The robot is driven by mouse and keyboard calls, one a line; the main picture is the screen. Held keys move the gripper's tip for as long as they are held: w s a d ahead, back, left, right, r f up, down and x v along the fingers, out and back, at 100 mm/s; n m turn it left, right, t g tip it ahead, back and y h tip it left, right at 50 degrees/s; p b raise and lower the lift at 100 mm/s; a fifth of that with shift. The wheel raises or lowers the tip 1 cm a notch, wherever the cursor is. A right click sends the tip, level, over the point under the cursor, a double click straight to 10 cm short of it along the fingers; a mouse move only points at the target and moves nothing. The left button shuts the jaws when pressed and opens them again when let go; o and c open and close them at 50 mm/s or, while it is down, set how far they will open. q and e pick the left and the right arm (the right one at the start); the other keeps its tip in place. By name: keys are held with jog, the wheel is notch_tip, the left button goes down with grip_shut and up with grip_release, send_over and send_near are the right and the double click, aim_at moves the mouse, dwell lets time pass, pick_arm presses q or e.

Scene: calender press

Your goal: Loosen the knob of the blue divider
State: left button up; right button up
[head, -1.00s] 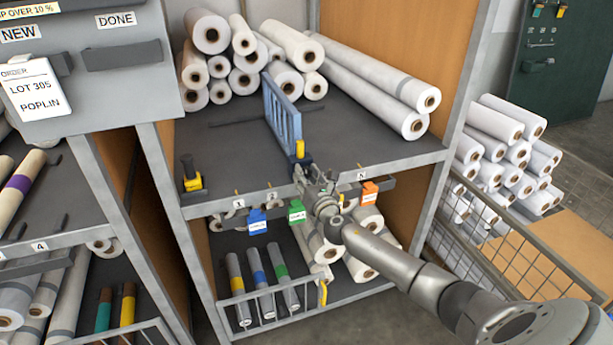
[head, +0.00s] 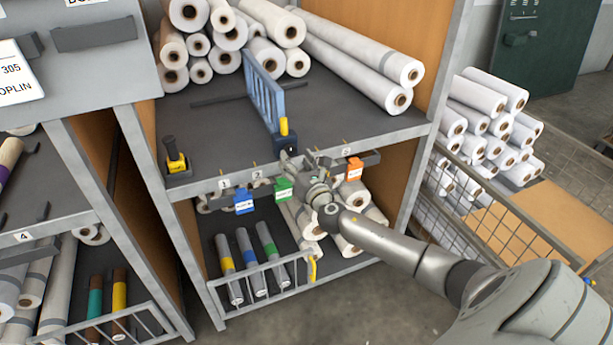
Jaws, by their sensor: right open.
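The blue divider (head: 266,93) is a slatted panel standing on the dark upper shelf (head: 215,120). At its front end is an upright yellow knob (head: 284,127) on a dark blue block at the shelf's front edge. My right gripper (head: 292,160) is open, just in front of and below this block, with its arm coming in from the lower right. Its fingers are small and partly blend with the shelf edge, so I cannot tell if they touch anything. My left gripper is out of view.
White rolls (head: 240,30) lie at the shelf's back and right. A black and yellow clamp (head: 177,158) is at its front left corner. Blue, green (head: 284,189) and orange tags hang along the front edge. A wire cage (head: 470,190) stands at the right.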

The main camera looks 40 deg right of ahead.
jog(key=v, duration=0.7)
jog(key=shift+s, duration=0.4)
jog(key=s+f+m+g, duration=0.3)
jog(key=s+f+m, duration=0.15)
jog(key=f, duration=0.65)
jog(key=s+f+m+g, duration=0.3)
jog(key=s+f+m, duration=0.15)
jog(key=f, duration=0.75)
jog(key=s+f+m+g, duration=0.35)
jog(key=s+f, duration=0.25)
jog(key=f, duration=0.5)
jog(key=s+a+f+m+g+y, duration=0.1)
jog(key=s+a+f+m+g, duration=0.1)
jog(key=s+a+f+m, duration=0.45)
jog(key=s+a+f+m+g+y, duration=0.1)
jog(key=s+f+m+g+y, duration=0.15)
jog(key=s+f, duration=0.8)
jog(key=s+a+f+m+g, duration=0.1)
jog(key=s+a+f+m, duration=0.1)
jog(key=s, duration=0.7)
jog(key=s+a+f+m+g, duration=0.1)
jog(key=s+a+f+m, duration=0.1)
jog(key=s+a+m, duration=0.3)
jog(key=s+a+y, duration=0.1)
jog(key=s+a, duration=0.1)
jog(key=s, duration=0.2)
